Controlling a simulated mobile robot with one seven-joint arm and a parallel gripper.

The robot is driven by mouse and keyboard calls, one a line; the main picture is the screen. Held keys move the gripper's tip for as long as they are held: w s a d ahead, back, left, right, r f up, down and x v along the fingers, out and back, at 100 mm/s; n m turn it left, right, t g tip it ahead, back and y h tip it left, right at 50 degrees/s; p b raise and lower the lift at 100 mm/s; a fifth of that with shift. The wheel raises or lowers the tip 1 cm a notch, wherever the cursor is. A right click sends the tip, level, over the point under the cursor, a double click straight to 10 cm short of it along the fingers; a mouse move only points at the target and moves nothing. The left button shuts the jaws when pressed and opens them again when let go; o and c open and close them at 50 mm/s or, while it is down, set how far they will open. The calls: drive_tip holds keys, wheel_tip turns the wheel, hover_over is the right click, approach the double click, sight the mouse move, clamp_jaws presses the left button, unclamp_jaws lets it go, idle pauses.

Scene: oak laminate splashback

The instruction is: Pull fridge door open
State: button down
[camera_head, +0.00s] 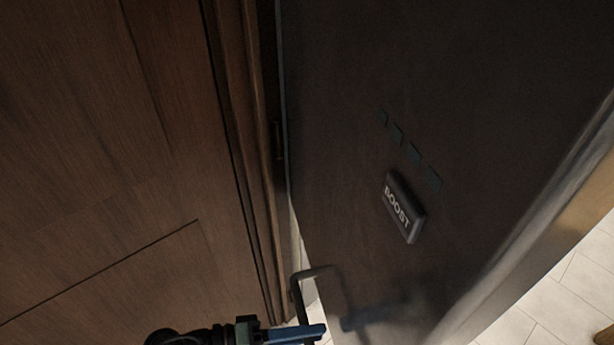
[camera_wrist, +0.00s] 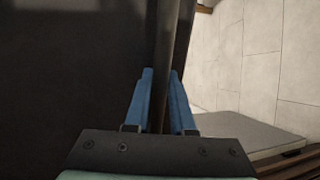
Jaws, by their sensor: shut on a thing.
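The fridge door (camera_head: 340,80) is a dark, glossy panel with a "BOOST" label (camera_head: 404,207) and small dark marks. Its bar handle (camera_head: 318,272) is at the lower left of the panel in the head view. My gripper (camera_head: 315,332) is at the bottom of that view, at the handle. In the wrist view, the blue fingers (camera_wrist: 160,100) are on both sides of the upright handle bar (camera_wrist: 166,55), shut on it. How far the door stands from its frame cannot be told clearly.
A brown wooden cabinet front (camera_head: 100,150) stands close on the left. Pale floor tiles (camera_head: 550,300) show at the lower right of the head view. The wrist view shows a pale tiled surface (camera_wrist: 260,60) and a grey flat slab (camera_wrist: 240,130) at right.

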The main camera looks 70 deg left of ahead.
drive_tip(key=shift+s+a, duration=0.25)
drive_tip(key=shift+s, duration=0.05)
drive_tip(key=c, duration=0.8)
unclamp_jaws()
drive_tip(key=shift+s, duration=0.1)
drive_tip(key=shift+o, duration=0.2)
drive_tip(key=b+v, duration=0.1)
drive_tip(key=v, duration=1.1)
drive_tip(key=shift+s, duration=0.3)
drive_tip(key=shift+r, duration=0.1)
drive_tip(key=shift+d, duration=0.1)
